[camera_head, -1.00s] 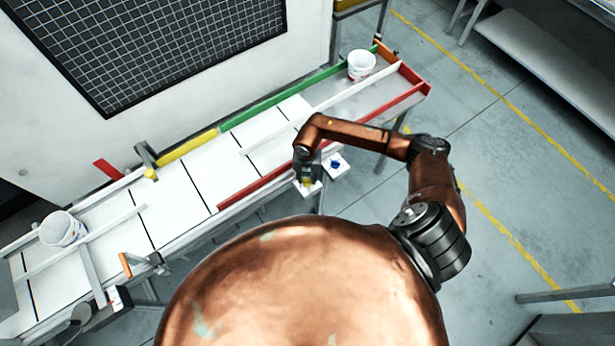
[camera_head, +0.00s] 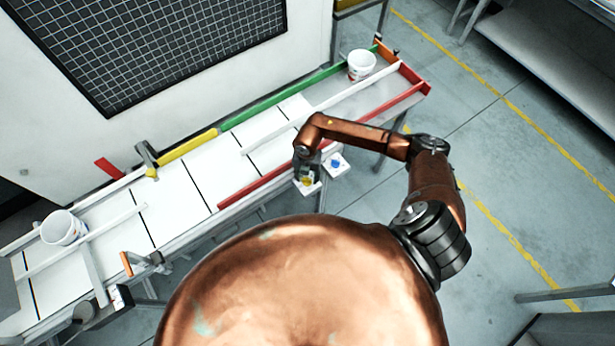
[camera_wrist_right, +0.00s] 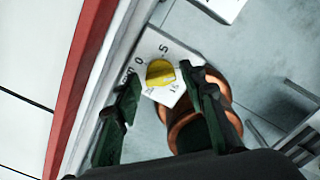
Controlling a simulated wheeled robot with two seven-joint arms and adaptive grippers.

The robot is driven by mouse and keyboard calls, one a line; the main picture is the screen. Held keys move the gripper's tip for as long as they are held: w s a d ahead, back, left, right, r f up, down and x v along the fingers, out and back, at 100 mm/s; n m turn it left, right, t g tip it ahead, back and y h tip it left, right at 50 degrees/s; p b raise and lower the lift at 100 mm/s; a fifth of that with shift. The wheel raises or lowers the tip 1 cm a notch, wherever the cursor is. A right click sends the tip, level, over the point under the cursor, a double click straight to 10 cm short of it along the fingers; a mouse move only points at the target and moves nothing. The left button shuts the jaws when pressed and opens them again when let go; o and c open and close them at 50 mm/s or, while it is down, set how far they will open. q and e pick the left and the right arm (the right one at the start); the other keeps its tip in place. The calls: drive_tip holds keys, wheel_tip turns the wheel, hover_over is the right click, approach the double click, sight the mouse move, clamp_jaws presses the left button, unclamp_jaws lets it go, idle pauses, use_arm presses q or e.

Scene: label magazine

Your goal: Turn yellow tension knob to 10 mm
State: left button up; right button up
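The yellow tension knob (camera_wrist_right: 160,72) sits on a white dial plate (camera_wrist_right: 150,48) in the right wrist view; it also shows in the head view (camera_head: 307,182). The plate reads 0 at left, 5 above and what looks like 15 below right. The knob's ridge seems to run across toward the right finger, which covers part of the scale. My right gripper (camera_wrist_right: 161,74) is open, with one dark fingertip on each side of the knob and small gaps visible; it also shows in the head view (camera_head: 308,171). My left gripper is out of view.
A blue knob (camera_head: 335,163) on a white plate is beside the yellow one. A red rail (camera_head: 262,184) runs along the conveyor's near edge. White buckets stand at the conveyor's left (camera_head: 62,228) and far right (camera_head: 361,65). The floor to the right is open.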

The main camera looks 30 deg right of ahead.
sight(307, 179)
drive_tip(key=shift+o, duration=0.5)
wheel_tip(307, 179, up, 12)
idle(0.3)
idle(0.4)
